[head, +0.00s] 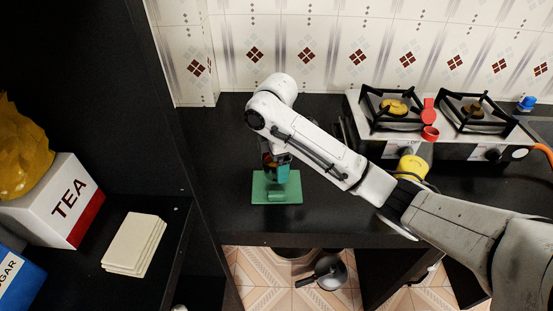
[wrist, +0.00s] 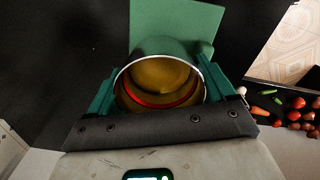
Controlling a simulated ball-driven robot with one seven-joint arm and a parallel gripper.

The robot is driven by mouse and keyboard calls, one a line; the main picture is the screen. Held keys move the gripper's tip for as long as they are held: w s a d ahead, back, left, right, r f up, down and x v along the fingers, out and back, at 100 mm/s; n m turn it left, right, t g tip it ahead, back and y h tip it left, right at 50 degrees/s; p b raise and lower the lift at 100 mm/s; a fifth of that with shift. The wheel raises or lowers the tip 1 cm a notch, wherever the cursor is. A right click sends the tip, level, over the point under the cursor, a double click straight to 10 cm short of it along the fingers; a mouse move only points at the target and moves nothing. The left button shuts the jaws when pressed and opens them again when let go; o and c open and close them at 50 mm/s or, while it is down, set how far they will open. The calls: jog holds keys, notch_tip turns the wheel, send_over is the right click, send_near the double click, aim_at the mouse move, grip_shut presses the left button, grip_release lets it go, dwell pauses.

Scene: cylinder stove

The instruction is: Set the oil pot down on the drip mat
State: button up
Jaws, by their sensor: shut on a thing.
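The oil pot (wrist: 160,75) is a round green pot with a pale rim, and golden oil with a red ring shows inside it. My gripper (wrist: 162,88) is shut on it, with one teal finger on each side. The drip mat (wrist: 170,14) is a flat green rectangle just beyond and under the pot. In the head view the mat (head: 260,178) lies on the dark counter, and my gripper (head: 276,168) points down over it. The pot (head: 277,196) is low over the mat there, partly hidden. I cannot tell whether it touches the mat.
A dark shelf unit with a TEA box (head: 65,200) is on the left. The counter around the mat is clear.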

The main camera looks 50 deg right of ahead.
jog(key=shift+f+b, duration=0.75)
jog(key=shift+f, duration=0.7)
jog(key=shift+s+a+f, duration=0.1)
jog(key=shift+a+f, duration=0.05)
jog(key=shift+f, duration=0.4)
jog(key=o, duration=1)
jog(key=shift+f, duration=0.1)
jog(key=r+p, duration=0.1)
jog(key=r, duration=0.3)
jog(key=r+p, duration=0.2)
jog(key=r, duration=0.2)
jog(key=r+p, duration=0.1)
jog(key=r, duration=0.3)
jog(key=shift+d+r, duration=0.2)
jog(key=shift+d, duration=0.05)
